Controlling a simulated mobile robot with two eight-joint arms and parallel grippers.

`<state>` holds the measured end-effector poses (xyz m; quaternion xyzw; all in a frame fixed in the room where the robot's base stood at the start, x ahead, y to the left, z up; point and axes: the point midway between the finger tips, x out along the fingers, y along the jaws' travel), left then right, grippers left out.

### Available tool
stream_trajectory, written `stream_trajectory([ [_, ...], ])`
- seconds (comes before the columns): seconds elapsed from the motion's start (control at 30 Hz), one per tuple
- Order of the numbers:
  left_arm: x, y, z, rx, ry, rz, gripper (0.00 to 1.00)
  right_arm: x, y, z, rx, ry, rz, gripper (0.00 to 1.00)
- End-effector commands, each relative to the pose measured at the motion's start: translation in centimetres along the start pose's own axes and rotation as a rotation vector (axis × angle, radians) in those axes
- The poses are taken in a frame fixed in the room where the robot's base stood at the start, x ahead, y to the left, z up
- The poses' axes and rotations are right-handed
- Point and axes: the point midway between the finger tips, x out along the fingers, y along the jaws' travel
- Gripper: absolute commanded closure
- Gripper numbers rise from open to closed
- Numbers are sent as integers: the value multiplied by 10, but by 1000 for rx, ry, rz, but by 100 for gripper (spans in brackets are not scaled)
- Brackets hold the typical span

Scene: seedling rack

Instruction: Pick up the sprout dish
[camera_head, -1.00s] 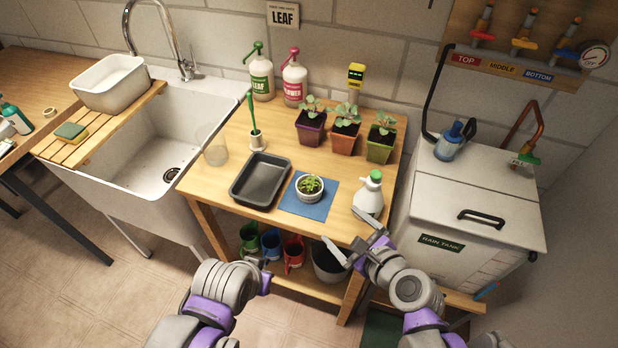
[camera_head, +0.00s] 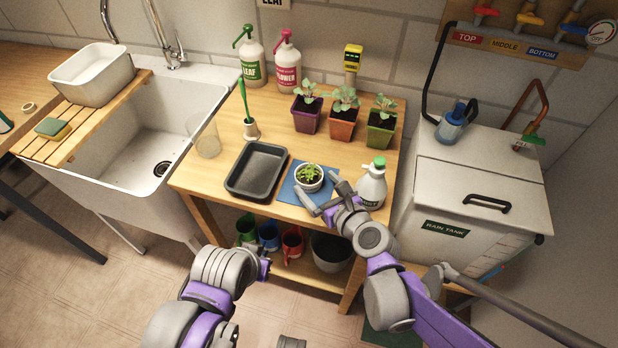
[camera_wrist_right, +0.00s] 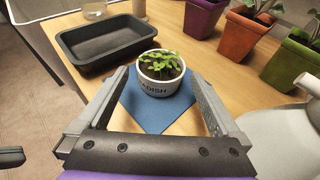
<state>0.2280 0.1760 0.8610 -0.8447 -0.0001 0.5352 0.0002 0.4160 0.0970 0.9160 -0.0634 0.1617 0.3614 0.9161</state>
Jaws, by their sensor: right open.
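The sprout dish (camera_head: 309,178) is a small white round pot with green sprouts, standing upright on a blue mat (camera_head: 291,193) on the wooden table. Whether a finger touches the dish cannot be told. My left gripper (camera_head: 265,268) is low in front of the table; its jaws are not clear.
A black tray (camera_head: 257,170) lies left of the mat. A white spray bottle (camera_head: 371,188) stands close to the right of my right gripper. Three potted seedlings (camera_head: 342,118) stand behind. A glass (camera_head: 206,140) is near the sink. The rain tank (camera_head: 478,190) stands right of the table.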

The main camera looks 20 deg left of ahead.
Motion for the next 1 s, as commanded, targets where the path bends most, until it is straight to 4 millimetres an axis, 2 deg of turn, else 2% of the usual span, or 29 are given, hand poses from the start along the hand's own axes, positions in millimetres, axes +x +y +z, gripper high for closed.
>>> stream_trajectory([
  [0.2,1,0,0,0,0,0,100,31,-1,0,-1,0,0,0],
  [0.53,1,0,1,0,0,0,100,37,-1,0,-1,0,0,0],
  [1.0,1,0,1,0,0,0,100,37,-1,0,-1,0,-1,82],
])
